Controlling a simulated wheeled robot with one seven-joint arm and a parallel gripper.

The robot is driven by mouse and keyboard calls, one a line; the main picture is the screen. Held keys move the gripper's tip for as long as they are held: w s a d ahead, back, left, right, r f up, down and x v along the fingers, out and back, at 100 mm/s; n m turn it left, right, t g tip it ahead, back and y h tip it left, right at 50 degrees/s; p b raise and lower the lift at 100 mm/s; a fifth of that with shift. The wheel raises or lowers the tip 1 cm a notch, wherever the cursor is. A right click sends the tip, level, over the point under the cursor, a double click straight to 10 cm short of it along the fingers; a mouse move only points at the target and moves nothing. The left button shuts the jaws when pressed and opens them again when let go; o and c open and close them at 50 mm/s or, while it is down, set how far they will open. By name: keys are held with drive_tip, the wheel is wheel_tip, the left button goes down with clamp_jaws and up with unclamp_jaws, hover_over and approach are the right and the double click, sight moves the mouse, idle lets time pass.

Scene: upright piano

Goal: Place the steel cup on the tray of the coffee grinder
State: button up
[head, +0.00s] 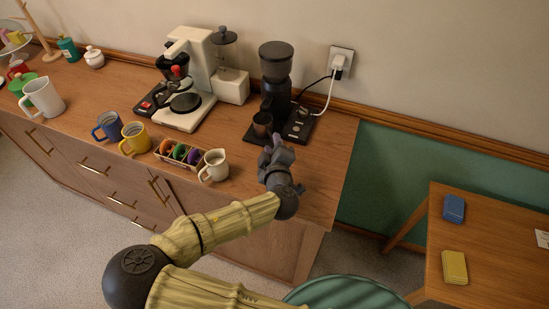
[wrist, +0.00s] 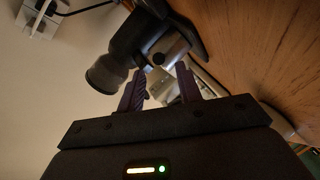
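The coffee grinder (head: 275,75) is black and stands at the right end of the wooden counter, with its dark base tray (head: 256,139) at the front. A dark, shiny cup (head: 262,122), which looks like the steel cup, stands upright on the tray below the grinder's body. My gripper (head: 274,148) is just in front of the tray, above the counter, pointing at the grinder. In the wrist view, the two fingers (wrist: 161,88) are apart with nothing clearly held between them. The grinder (wrist: 140,35) appears tilted beyond them; the cup is hard to make out there.
A white creamer jug (head: 215,166) and a box of coloured pods (head: 178,153) stand left of my gripper. Yellow (head: 136,138) and blue (head: 107,126) mugs are farther left. A white coffee maker (head: 190,50) stands behind. The counter's right edge is close to my gripper.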

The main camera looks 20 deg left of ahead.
drive_tip(key=v, duration=0.5)
drive_tip(key=shift+s+d, duration=0.1)
drive_tip(key=shift+s, duration=0.15)
idle(1.9)
